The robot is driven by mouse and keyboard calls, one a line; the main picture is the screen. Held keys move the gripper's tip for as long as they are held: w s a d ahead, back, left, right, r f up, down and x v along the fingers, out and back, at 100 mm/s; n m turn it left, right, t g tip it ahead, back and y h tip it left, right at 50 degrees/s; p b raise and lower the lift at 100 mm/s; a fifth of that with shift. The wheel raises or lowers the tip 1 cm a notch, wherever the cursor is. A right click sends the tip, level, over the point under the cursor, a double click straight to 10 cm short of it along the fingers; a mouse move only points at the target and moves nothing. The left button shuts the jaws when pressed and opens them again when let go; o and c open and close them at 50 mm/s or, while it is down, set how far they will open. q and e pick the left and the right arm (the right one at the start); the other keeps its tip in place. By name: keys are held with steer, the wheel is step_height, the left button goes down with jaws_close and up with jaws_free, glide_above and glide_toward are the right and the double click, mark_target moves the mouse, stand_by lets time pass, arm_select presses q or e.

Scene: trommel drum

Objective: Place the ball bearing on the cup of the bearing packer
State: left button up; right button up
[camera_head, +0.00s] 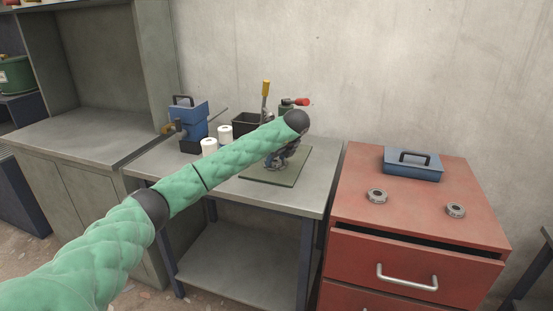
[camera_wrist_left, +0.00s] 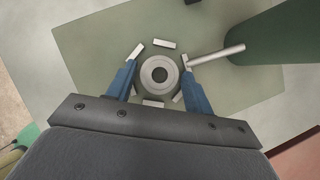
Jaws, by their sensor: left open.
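My left gripper (camera_head: 281,160) points down over the green mat (camera_head: 301,165) on the grey workbench, partly hidden by my arm. In the left wrist view its two blue fingers (camera_wrist_left: 161,68) are open, one on each side of a round grey ring-shaped piece (camera_wrist_left: 147,76) with a dark centre. I cannot tell whether this is a bearing on the packer's cup or the cup alone, nor whether the fingers touch it. Short pale blocks stand around it. My right gripper is not in view.
A blue toolbox (camera_head: 413,163) stands on the red cabinet (camera_head: 420,235). A dark green cylinder (camera_wrist_left: 275,35) with a pale rod is close to the right finger.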

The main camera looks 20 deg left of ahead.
arm_select(q)
steer(key=shift+d+r, duration=0.15)
steer(key=shift+s+d+r+b, duration=0.3)
steer(key=shift+s+d+b, duration=0.15)
steer(key=shift+d, duration=0.3)
steer(key=s+d, duration=0.1)
steer(key=d, duration=0.1)
steer(key=s+d, duration=0.2)
steer(key=d, duration=0.1)
steer(key=s+d+b, duration=0.1)
steer(key=s+d, duration=0.1)
steer(key=shift+d+r, duration=0.1)
steer(key=shift+d, duration=0.2)
steer(key=shift+s+d, duration=0.4)
steer(key=shift+d, duration=0.25)
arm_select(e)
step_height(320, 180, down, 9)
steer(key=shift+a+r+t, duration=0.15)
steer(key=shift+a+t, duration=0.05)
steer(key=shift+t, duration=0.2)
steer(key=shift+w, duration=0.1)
